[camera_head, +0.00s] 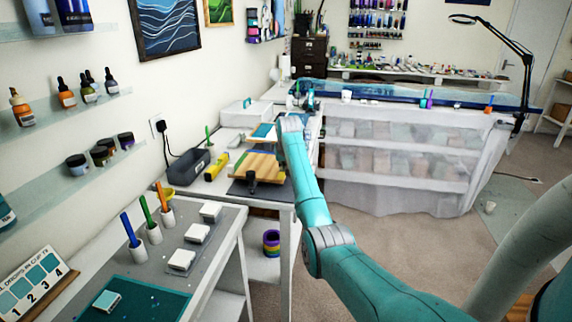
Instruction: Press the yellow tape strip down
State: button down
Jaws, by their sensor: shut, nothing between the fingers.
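I cannot make out a yellow tape strip for certain. A small yellow bar-like item (216,166) lies on the white bench left of the wooden board, but I cannot tell whether it is tape. A low yellow ring-shaped item (170,192) sits nearer, behind the pen cups. My teal arm reaches from the lower right toward the far end of the bench. Its wrist end is small and far off, and I cannot pick out the gripper fingers there. Whether they touch anything is hidden.
A striped wooden board (262,167) lies on the bench with a dark upright item (252,180) at its front edge. A grey open bin (189,166) stands left. A long blue slab (400,93) tops the plastic-draped rack behind. Carpet (390,245) is clear.

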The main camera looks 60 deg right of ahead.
jog(key=shift+w+d+f, duration=0.1)
jog(key=shift+w+d, duration=0.15)
jog(key=shift+d, duration=0.5)
jog(key=shift+d, duration=0.1)
jog(key=shift+w+d, duration=0.25)
jog(key=shift+d, duration=0.2)
jog(key=shift+w+d, duration=0.2)
jog(key=shift+d, duration=0.25)
jog(key=shift+d, duration=0.1)
jog(key=shift+w+d, duration=0.4)
jog(key=shift+d, duration=0.45)
jog(key=shift+w+d, duration=0.2)
jog(key=shift+d, duration=0.3)
jog(key=shift+w+d, duration=0.15)
jog(key=shift+d, duration=0.3)
